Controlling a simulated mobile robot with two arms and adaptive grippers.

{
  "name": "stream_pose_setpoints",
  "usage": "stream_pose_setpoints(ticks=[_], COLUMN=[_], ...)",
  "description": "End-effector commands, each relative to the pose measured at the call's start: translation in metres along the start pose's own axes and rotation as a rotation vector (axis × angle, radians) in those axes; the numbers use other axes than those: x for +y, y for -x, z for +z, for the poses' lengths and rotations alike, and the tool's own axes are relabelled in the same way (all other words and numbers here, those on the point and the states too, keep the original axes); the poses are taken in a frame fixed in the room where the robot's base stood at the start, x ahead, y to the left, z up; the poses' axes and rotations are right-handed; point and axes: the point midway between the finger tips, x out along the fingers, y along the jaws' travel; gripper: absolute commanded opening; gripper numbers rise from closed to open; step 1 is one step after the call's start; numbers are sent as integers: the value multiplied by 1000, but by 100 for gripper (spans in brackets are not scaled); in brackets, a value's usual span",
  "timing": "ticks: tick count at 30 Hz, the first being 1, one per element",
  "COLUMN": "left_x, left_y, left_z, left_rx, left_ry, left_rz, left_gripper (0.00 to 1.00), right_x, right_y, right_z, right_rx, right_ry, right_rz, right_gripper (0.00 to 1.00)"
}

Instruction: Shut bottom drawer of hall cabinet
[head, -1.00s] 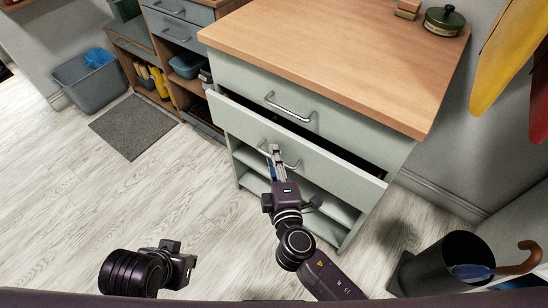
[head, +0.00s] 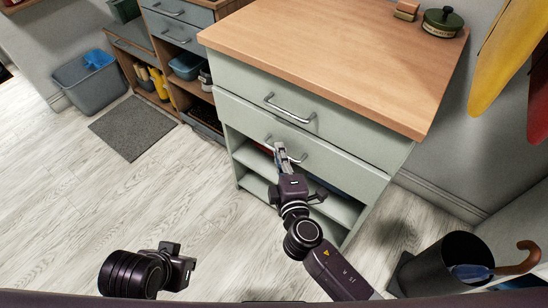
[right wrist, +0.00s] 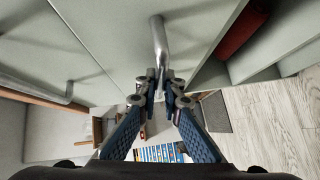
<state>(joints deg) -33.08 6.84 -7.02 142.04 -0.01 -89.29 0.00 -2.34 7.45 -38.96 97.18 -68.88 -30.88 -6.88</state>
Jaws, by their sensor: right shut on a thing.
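The hall cabinet (head: 310,60) is pale green with a wooden top, two drawers and open shelves below. In the right wrist view the handle (right wrist: 160,40) runs down between the fingertips of my right gripper (right wrist: 161,77). The upper drawer, with its own handle (head: 290,108), is closed. My left gripper (head: 180,265) hangs over the floor at lower left, away from the cabinet; its fingers are not clear.
A black bin (head: 445,265) with an umbrella in it stands at the lower right. A grey mat (head: 133,126) and a grey tub (head: 88,85) are at the left. A green tin (head: 442,22) sits on the cabinet top. The floor in front is clear.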

Motion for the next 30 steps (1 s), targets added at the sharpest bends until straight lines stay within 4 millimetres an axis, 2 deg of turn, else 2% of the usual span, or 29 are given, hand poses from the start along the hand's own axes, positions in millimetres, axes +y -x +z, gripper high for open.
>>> stream_pose_setpoints(ticks=[3, 10, 12, 16, 25, 30], left_x=[0, -1, -1, -1, -2, -1], left_y=[1, 1, 1, 1, 1, 1], left_z=[5, 6, 6, 6, 7, 7], left_rx=[-22, -25, -24, -24, -25, -24], left_ry=[1, 1, 1, 1, 0, 1], left_rz=[-1, -2, -2, -2, -3, -3], left_gripper=[0, 0, 0, 0, 0, 0], right_x=[4, 4, 4, 4, 4, 3], right_y=[-10, -11, -11, -11, -9, 8], right_z=[12, 14, 14, 13, 12, 12], right_rx=[-3, -7, -7, -6, -3, -2], right_ry=[0, 1, 1, 0, 0, 0], right_rz=[0, 2, 2, 2, 2, 0], right_gripper=[0, 0, 12, 24, 24, 24])
